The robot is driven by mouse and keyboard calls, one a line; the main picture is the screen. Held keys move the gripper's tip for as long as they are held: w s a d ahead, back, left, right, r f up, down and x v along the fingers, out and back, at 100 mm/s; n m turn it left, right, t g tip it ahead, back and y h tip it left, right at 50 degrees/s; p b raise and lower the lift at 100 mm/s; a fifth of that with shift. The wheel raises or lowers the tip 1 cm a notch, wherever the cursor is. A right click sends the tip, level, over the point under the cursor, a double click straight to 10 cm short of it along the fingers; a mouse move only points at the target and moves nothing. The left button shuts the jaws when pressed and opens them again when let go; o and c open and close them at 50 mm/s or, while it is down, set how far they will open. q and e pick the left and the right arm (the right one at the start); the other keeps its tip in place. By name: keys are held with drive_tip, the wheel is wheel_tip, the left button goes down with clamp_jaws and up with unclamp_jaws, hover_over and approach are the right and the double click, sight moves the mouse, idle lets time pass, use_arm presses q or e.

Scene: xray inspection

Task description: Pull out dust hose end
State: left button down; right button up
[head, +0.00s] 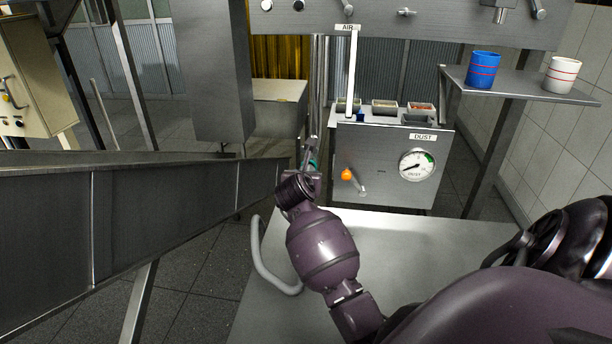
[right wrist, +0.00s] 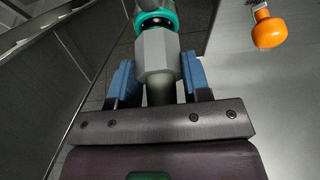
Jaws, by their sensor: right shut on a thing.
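The dust hose end shows in the right wrist view as a grey six-sided fitting (right wrist: 158,52) with a darker round stem below it. My right gripper (right wrist: 158,78) is shut on it, one blue finger on each side. A teal ring (right wrist: 155,20) sits at the fitting's far end; I cannot tell whether the two are joined. In the head view my right gripper (head: 305,172) is at the left side of the DUST box (head: 385,150), where my wrist largely hides the fitting. A grey hose (head: 262,262) loops down beside the bench. My left gripper is not in view.
An orange-knobbed lever (head: 347,175) is on the box front, right of my gripper, beside a round gauge (head: 416,165). A sloping metal chute (head: 150,205) lies close on the left. The bench top (head: 430,235) is clear. Blue (head: 483,70) and white (head: 561,74) cups stand on a shelf.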

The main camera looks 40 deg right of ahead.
drive_tip(key=shift+s+a, duration=0.25)
drive_tip(key=shift+a, duration=0.15)
drive_tip(key=shift+s+a+p, duration=0.4)
drive_tip(key=shift+a, duration=0.05)
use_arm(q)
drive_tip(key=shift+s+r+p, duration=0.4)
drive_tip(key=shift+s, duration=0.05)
use_arm(e)
drive_tip(key=shift+s+a, duration=0.8)
drive_tip(key=shift+a, duration=0.15)
